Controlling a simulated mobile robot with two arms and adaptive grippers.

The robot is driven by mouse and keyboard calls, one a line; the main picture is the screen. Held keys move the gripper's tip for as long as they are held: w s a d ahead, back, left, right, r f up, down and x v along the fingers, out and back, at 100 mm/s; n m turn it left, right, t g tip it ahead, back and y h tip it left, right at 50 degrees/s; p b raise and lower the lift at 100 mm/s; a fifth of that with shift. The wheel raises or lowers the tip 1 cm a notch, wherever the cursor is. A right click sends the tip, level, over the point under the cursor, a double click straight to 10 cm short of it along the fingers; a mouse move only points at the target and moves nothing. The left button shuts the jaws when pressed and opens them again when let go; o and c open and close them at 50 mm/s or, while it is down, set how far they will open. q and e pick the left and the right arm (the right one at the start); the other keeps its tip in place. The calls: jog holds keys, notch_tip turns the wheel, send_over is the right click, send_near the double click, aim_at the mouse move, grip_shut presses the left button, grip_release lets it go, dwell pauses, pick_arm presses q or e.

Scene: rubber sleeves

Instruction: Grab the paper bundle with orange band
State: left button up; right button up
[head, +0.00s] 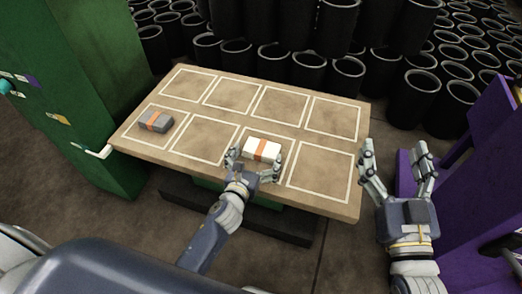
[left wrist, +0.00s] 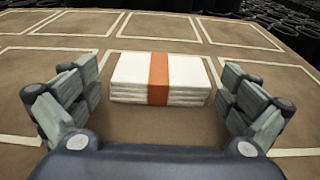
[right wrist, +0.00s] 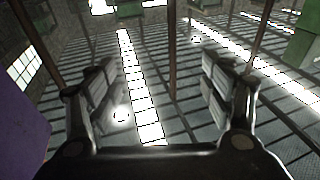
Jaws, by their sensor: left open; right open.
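The paper bundle (head: 262,150) is a white stack with an orange band around its middle. It lies in a front-row square of the table, right of the table's middle. In the left wrist view the bundle (left wrist: 160,78) sits centred just ahead of the fingers. My left gripper (head: 255,166) is open at the near side of the bundle, with its fingers (left wrist: 160,105) spread to either side and nothing held. My right gripper (head: 398,170) is open and empty, raised off the table's right edge. In the right wrist view its fingers (right wrist: 158,95) are apart.
A grey block with an orange band (head: 156,121) lies in the front-left square of the table (head: 185,141). The other outlined squares are empty. A green cabinet (head: 85,75) stands left, a purple structure (head: 470,190) right. Many black cylinders (head: 340,75) stand behind the table.

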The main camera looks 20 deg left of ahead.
aim_at(261, 148)
pick_arm(q)
jog(key=w, duration=0.2)
jog(key=w+f+b, duration=0.1)
jog(key=w, duration=0.1)
jog(key=shift+w, duration=0.1)
jog(key=shift+r, duration=0.1)
jog(key=c, duration=0.8)
pick_arm(e)
notch_tip(261, 148, up, 6)
jog(key=s+t+y, duration=0.1)
jog(key=t, duration=0.2)
jog(key=shift+s+a, duration=0.2)
jog(key=shift+s, duration=0.2)
